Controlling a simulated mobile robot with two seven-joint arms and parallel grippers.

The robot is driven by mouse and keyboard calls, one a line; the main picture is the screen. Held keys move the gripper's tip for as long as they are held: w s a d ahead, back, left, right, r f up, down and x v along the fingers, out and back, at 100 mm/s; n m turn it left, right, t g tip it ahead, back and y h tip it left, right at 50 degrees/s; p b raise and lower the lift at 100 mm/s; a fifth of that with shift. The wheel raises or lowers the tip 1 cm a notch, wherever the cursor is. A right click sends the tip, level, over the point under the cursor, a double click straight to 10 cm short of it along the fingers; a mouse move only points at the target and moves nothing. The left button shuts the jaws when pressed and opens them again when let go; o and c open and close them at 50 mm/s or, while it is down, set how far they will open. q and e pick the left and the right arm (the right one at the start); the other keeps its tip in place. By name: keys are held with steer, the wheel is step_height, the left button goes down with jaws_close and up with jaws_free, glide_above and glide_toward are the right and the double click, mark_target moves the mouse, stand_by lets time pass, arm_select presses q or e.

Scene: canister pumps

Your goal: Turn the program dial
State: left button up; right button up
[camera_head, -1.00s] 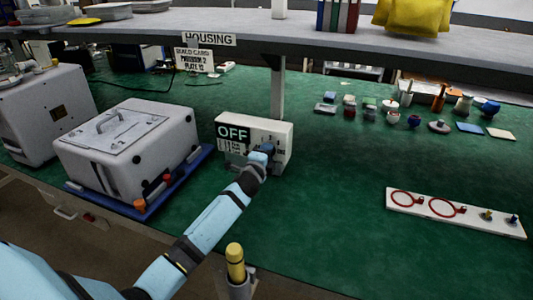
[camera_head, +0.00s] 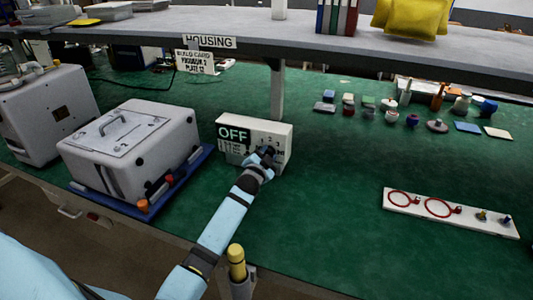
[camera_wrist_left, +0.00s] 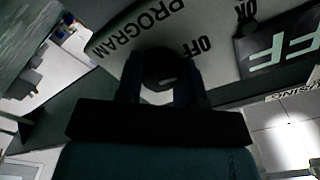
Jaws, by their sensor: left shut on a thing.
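The control box (camera_head: 228,150) is a pale box on the green bench, with a dark display reading OFF and small markings on its front. My left gripper (camera_head: 264,156) reaches its front right part from below and hides most of the dial there. In the left wrist view the dark round program dial (camera_wrist_left: 160,66) with a light mark sits between the two fingers, and the gripper is shut on it. The words PROGRAM, OFF and OK show tilted around it on the panel. My right gripper is not in view.
A pale housing (camera_head: 128,150) on a blue tray (camera_head: 150,208) stands left of the box. A shelf (camera_head: 330,50) overhangs behind, on a post. Small parts lie at the back right. A white strip with red rings (camera_head: 450,214) lies at right. The bench right of the box is clear.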

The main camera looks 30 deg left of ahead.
arm_select(q)
steer(key=shift+n, duration=0.6)
steer(key=o, duration=0.9)
steer(key=p+v, duration=0.1)
steer(key=v, duration=1.3)
steer(key=shift+f, duration=0.1)
